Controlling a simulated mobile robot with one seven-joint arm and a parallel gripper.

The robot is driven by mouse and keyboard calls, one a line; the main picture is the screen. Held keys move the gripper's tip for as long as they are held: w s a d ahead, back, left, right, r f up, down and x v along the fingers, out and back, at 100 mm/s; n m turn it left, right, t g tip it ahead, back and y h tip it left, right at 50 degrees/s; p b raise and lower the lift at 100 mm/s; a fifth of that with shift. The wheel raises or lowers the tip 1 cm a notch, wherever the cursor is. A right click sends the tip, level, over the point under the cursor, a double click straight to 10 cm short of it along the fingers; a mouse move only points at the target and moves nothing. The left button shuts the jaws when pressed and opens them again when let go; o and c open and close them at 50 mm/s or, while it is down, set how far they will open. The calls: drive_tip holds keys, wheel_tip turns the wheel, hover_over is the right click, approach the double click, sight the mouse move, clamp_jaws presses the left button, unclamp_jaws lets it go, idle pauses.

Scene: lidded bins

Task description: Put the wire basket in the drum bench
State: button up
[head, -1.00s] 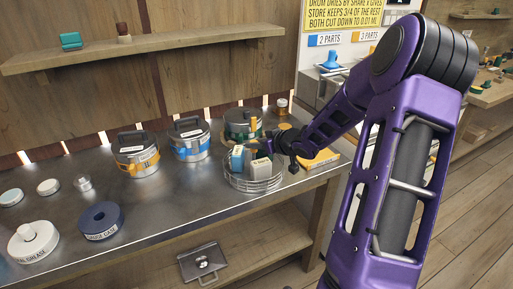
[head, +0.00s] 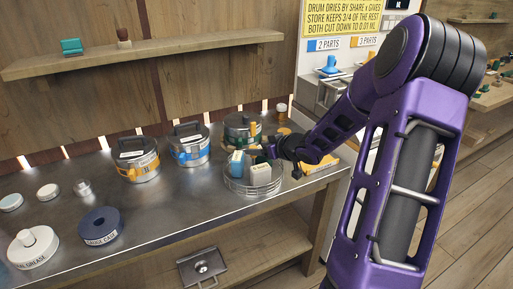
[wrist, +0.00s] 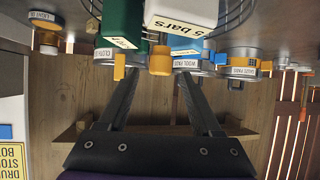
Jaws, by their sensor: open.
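The wire basket (head: 253,189) stands on the metal worktop near its front edge in the head view. It holds several packs and bottles, among them a pale box (head: 260,172) and a blue-and-white item (head: 237,160). My gripper (head: 272,150) is just right of the basket, at about the height of its contents. In the wrist view its two fingers (wrist: 157,78) are spread apart with nothing clamped between them. A green item (wrist: 122,22) and a white box marked "5 bars" (wrist: 182,14) are close beyond the fingertips. I cannot tell which surface is the drum bench.
Lidded tins with orange (head: 137,160) and blue bands (head: 189,147) and a green-banded tin (head: 241,128) stand behind the basket. A signed panel (head: 343,18) rises behind my arm.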

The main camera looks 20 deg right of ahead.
drive_tip(key=p+v, duration=0.3)
drive_tip(key=v, duration=0.7)
drive_tip(key=shift+s, duration=0.2)
